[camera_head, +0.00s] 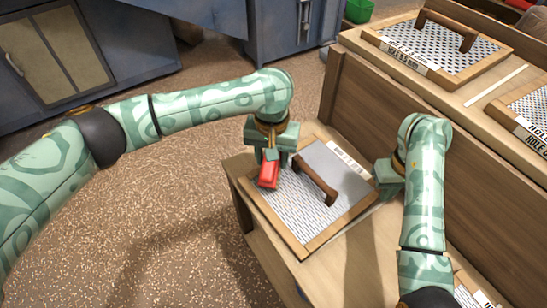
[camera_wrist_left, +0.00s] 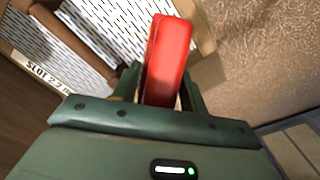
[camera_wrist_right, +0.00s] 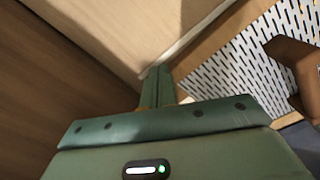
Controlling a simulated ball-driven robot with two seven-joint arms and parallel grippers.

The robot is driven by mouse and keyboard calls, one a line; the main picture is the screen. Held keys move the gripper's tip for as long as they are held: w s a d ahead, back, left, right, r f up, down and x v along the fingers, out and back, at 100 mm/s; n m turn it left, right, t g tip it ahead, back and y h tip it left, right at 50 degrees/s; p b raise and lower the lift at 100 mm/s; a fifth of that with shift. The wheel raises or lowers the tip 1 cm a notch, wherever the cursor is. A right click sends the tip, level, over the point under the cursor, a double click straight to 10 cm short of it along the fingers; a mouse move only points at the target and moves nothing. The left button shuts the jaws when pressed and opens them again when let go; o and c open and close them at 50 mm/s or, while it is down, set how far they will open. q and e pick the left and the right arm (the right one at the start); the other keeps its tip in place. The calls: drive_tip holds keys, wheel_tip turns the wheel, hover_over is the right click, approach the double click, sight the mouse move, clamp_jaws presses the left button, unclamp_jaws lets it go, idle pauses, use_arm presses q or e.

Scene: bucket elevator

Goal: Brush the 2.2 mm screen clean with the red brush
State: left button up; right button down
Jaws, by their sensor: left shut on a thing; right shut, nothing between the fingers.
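The screen (camera_head: 300,212) is a wooden-framed perforated metal plate with a brown handle across it, lying on a low wooden bench. Its label in the left wrist view reads "SLOT 2.2" (camera_wrist_left: 47,74). My left gripper (camera_head: 270,158) is shut on the red brush (camera_head: 268,174), over the screen's left edge; the brush also shows in the left wrist view (camera_wrist_left: 166,58). Its bristles are hidden, so I cannot tell whether they touch the plate. My right gripper (camera_head: 384,175) is shut and empty beside the screen's right corner; its closed fingers show in the right wrist view (camera_wrist_right: 157,86).
Other framed screens (camera_head: 437,45) lie on the higher wooden shelf at upper right. A wooden board (camera_head: 375,105) stands behind the bench. Blue-grey cabinets (camera_head: 290,30) and a green bin (camera_head: 358,10) are at the back. Speckled floor (camera_head: 160,220) is open at left.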

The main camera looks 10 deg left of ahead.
use_arm(q)
drive_tip(key=shift+s+d+r, duration=0.15)
drive_tip(key=shift+s+d, duration=1.65)
drive_tip(key=shift+d, duration=0.3)
drive_tip(key=shift+s+d+r, duration=0.2)
drive_tip(key=shift+s+d, duration=1.55)
drive_tip(key=shift+d, duration=0.35)
drive_tip(key=shift+s+d+r, duration=0.15)
drive_tip(key=shift+s+d, duration=1.65)
drive_tip(key=shift+d, duration=0.3)
drive_tip(key=shift+s+a+r, duration=0.1)
drive_tip(key=shift+s+a, duration=0.15)
drive_tip(key=shift+s, duration=0.05)
drive_tip(key=shift+w+a+r, duration=0.15)
drive_tip(key=shift+w+a, duration=1.65)
drive_tip(key=shift+a, duration=0.3)
drive_tip(key=shift+w+a+r, duration=0.2)
drive_tip(key=shift+w+a, duration=1.55)
drive_tip(key=shift+a, duration=0.3)
drive_tip(key=shift+w+a+r, duration=0.15)
drive_tip(key=shift+w+a, duration=1.65)
drive_tip(key=shift+a, duration=0.3)
drive_tip(key=shift+w+a+r, duration=0.1)
drive_tip(key=shift+w, duration=0.05)
drive_tip(key=s+d+r, duration=0.1)
drive_tip(key=s+d, duration=1)
drive_tip(key=d, duration=0.1)
drive_tip(key=shift+d, duration=0.35)
drive_tip(key=shift+r, duration=0.1)
